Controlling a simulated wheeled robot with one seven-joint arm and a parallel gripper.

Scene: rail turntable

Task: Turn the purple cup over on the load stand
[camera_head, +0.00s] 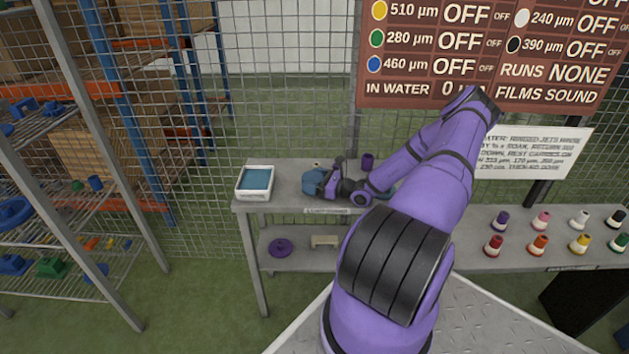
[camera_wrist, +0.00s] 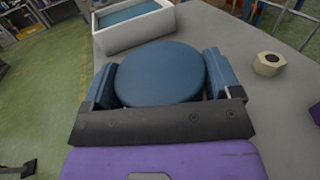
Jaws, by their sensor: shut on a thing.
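My gripper (camera_wrist: 160,82) is shut on a blue round piece (camera_wrist: 160,70), whose flat circular face shows between the two blue finger pads. In the head view my gripper (camera_head: 318,183) is over the grey bench, and the blue piece merges with the fingers there. A purple cup-like thing (camera_head: 367,161) stands at the back of the bench, apart from my gripper and partly behind my arm. A purple thing also shows at the right edge of the wrist view (camera_wrist: 315,112); I cannot tell if it is the same one.
A white tray with blue content (camera_head: 255,183) stands left of my gripper on the bench (camera_head: 285,200). The lower shelf holds a purple disc (camera_head: 281,247). Wire mesh is behind.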

